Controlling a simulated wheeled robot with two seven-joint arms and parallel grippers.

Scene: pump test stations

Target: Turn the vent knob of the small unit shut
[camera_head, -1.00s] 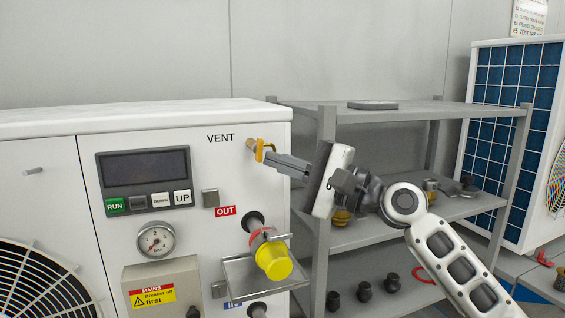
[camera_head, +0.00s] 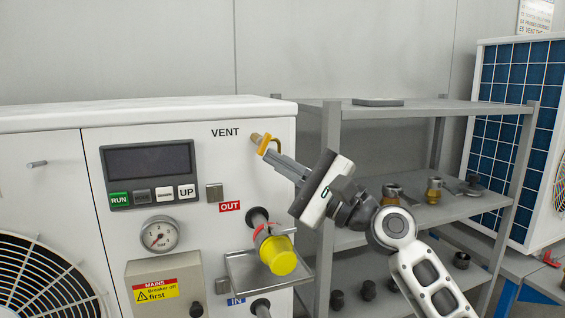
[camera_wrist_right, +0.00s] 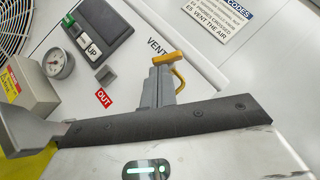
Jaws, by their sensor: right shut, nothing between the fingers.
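The vent knob (camera_head: 263,143) is a small yellow handle on a brass stem at the upper right of the white unit's front (camera_head: 225,165), right of the VENT label. It also shows in the right wrist view (camera_wrist_right: 168,58), just beyond the fingertips. My right gripper (camera_head: 274,158) reaches up to it from the lower right. Its grey fingers are shut with nothing between them, and their tips are right at the knob. In the right wrist view the fingers (camera_wrist_right: 158,86) partly cover the knob's base, and I cannot tell whether they touch it. My left gripper is not in view.
Below the knob, a yellow cap (camera_head: 277,256) sits on the OUT port above a metal tray (camera_head: 240,268). A grey shelf rack (camera_head: 420,112) with fittings stands close on the right, behind my right arm. Free wall space lies above the unit.

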